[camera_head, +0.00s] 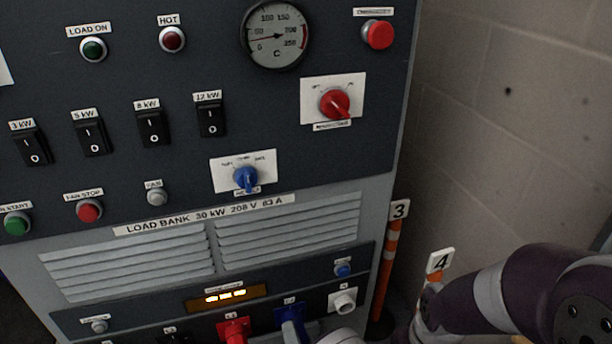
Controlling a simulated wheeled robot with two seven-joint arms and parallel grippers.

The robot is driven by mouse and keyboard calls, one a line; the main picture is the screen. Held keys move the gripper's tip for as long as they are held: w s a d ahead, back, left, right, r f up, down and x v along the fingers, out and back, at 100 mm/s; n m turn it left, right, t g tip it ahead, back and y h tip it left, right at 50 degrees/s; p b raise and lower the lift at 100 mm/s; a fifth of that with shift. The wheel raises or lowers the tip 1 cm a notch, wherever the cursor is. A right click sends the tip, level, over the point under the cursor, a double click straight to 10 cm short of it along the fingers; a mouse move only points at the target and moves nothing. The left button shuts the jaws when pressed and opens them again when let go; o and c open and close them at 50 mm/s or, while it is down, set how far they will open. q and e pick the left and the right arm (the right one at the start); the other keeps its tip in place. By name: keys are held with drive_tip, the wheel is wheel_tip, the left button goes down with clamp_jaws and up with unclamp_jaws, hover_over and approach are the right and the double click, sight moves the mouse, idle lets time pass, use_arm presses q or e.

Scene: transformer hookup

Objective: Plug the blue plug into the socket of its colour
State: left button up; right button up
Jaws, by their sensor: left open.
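The blue socket (287,314) is at the bottom of the load bank's front, between a red socket (234,329) and a white socket (343,300). A paler blue piece (292,331), perhaps the blue plug, shows at the blue socket and runs off the bottom edge. I cannot tell whether it is seated. A pale rounded part at the bottom edge, just right of the blue piece, seems to belong to my left gripper (340,337). Its fingertips are hidden or cut off. My right gripper is not seen.
The load bank panel (270,105) carries switches, knobs and a gauge. One of my dark arm links crosses the lower right. Striped posts marked 3 (391,250) and 4 (438,265) stand right of the cabinet, before a block wall (510,130).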

use_arm(q)
drive_tip(key=shift+w+a+r, duration=0.1)
drive_tip(key=shift+w, duration=0.05)
drive_tip(key=c, duration=1.2)
drive_tip(key=shift+r+m+p, duration=0.15)
drive_tip(key=shift+m+p, duration=0.45)
drive_tip(key=shift+m, duration=0.1)
drive_tip(key=m+p, duration=0.1)
drive_tip(key=m, duration=0.2)
drive_tip(key=shift+m, duration=0.3)
drive_tip(key=shift+m+p, duration=0.35)
drive_tip(key=shift+m, duration=0.65)
